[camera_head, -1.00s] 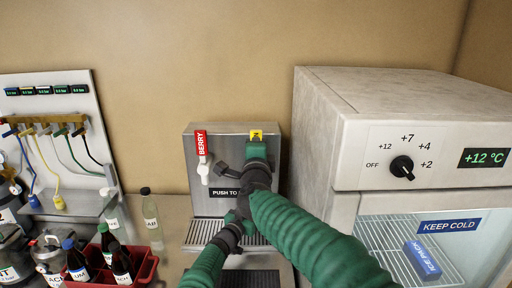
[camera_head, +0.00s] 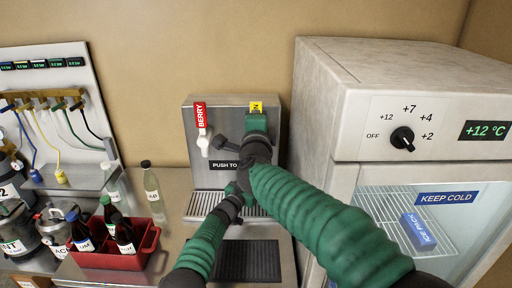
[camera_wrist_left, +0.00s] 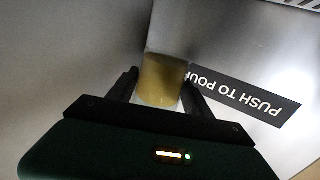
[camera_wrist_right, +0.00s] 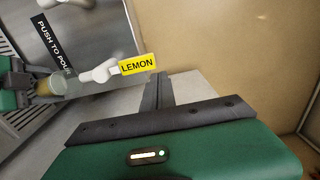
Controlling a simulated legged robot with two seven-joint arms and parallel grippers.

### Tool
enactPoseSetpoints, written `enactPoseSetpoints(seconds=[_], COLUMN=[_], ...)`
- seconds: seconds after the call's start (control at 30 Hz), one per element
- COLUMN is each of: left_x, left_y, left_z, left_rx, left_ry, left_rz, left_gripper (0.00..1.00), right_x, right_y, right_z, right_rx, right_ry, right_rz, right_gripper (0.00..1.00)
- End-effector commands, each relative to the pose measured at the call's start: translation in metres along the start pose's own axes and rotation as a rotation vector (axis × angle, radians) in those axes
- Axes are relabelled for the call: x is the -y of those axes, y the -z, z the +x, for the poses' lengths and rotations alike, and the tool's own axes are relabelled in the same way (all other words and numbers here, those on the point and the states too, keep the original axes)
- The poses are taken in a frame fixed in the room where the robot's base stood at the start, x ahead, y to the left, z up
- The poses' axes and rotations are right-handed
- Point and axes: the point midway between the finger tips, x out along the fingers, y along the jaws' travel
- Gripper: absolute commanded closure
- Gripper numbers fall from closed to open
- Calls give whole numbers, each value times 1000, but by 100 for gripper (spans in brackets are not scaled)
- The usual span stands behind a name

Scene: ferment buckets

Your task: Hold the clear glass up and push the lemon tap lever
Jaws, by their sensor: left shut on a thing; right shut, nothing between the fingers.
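The clear glass (camera_wrist_left: 163,80) is between the fingers of my left gripper (camera_wrist_left: 165,92), which is shut on it. It looks yellowish inside. In the right wrist view the glass (camera_wrist_right: 48,86) is below the spout of the lemon tap (camera_wrist_right: 98,73). The lemon tap lever, white with a yellow LEMON label (camera_wrist_right: 137,64), sticks out toward my right gripper (camera_wrist_right: 158,90). That gripper is shut and empty, close to the label; contact is unclear. In the head view only the top of the yellow label (camera_head: 256,107) shows, and my right arm hides the glass.
The steel dispenser (camera_head: 222,120) has a BERRY tap (camera_head: 201,130) on its left. A drip grate (camera_head: 202,205) lies below. A cooler (camera_head: 322,105) stands close on the right. A red crate of bottles (camera_head: 150,243) and a clear bottle (camera_head: 153,195) stand left.

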Motion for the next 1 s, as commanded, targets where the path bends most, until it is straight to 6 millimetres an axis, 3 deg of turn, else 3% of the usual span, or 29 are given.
enactPoseSetpoints(seconds=[0.3,0.63,0.77,1.0], left_x=[0,0,0,0], left_y=[2,2,2,2], left_z=[0,0,0,0], left_rx=[-3,-3,-3,-3], left_ry=[-1,-1,-1,-1], left_rz=[0,0,0,0], left_gripper=[92,92,92,92], right_x=[-44,-46,-46,-47], right_y=[3,3,3,3], right_z=[-29,-29,-18,30], right_rx=[-1,0,-1,-1], right_ry=[-1,1,1,0], right_rz=[-3,1,1,2], right_gripper=[100,100,100,100])
